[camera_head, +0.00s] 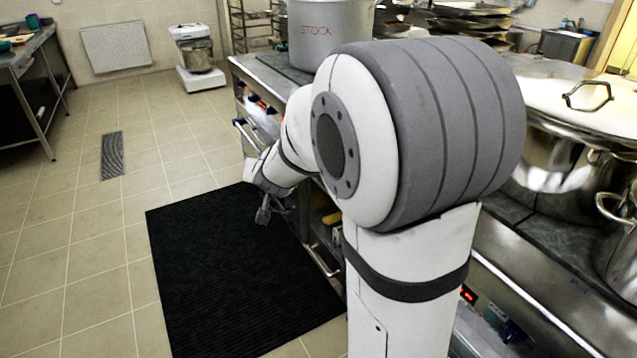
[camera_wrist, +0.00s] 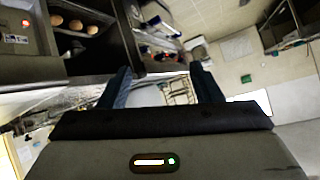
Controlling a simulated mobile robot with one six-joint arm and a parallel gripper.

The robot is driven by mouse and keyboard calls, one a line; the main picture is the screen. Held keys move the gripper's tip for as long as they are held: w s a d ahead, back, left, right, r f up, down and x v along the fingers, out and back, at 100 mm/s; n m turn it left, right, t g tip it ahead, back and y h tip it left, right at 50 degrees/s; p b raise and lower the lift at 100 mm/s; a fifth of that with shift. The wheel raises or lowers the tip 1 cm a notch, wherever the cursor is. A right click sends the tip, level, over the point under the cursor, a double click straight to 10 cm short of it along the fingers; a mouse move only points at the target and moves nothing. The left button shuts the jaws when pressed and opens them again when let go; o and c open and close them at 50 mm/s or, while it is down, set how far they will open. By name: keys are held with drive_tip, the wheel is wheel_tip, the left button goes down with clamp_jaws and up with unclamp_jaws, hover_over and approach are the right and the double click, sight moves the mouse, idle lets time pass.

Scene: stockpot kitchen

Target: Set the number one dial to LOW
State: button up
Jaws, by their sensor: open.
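My gripper (camera_head: 266,208) hangs over the black floor mat, in front of the counter. In the wrist view my gripper (camera_wrist: 160,74) has its two dark fingers apart with nothing held between them. I cannot make out the number one dial or its LOW mark in either view. A dark blue knob-like part (camera_head: 512,333) shows on the counter front at the lower right of the head view, near a small red display (camera_head: 468,295); its number cannot be read. My arm hides much of the counter front.
A pot marked STOCK (camera_head: 315,32) stands on the counter at the back. Large lidded pots (camera_head: 565,165) stand at the right. The black mat (camera_head: 225,270) and tiled floor are open at the left. The wrist view shows several eggs (camera_wrist: 75,25) in an opening.

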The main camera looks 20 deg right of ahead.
drive_tip(key=w+d+f+m+h+b, duration=0.4)
drive_tip(key=w+d+f+h, duration=0.1)
drive_tip(key=d+f, duration=0.35)
drive_tip(key=s+d+f+m+g+h+b, duration=0.3)
drive_tip(key=d+f+m+g+h, duration=0.15)
drive_tip(key=d+f+h, duration=0.2)
drive_tip(key=s+d+f+m+g+h+b, duration=0.3)
drive_tip(key=s+d+f+g+h+b, duration=0.15)
drive_tip(key=d+f, duration=0.35)
drive_tip(key=shift+g, duration=0.3)
drive_tip(key=d, duration=0.2)
drive_tip(key=w+d, duration=0.1)
drive_tip(key=d, duration=0.4)
drive_tip(key=shift+w+d+r, duration=0.15)
drive_tip(key=shift+w+d, duration=0.05)
drive_tip(key=shift+d, duration=0.15)
drive_tip(key=shift+c, duration=0.2)
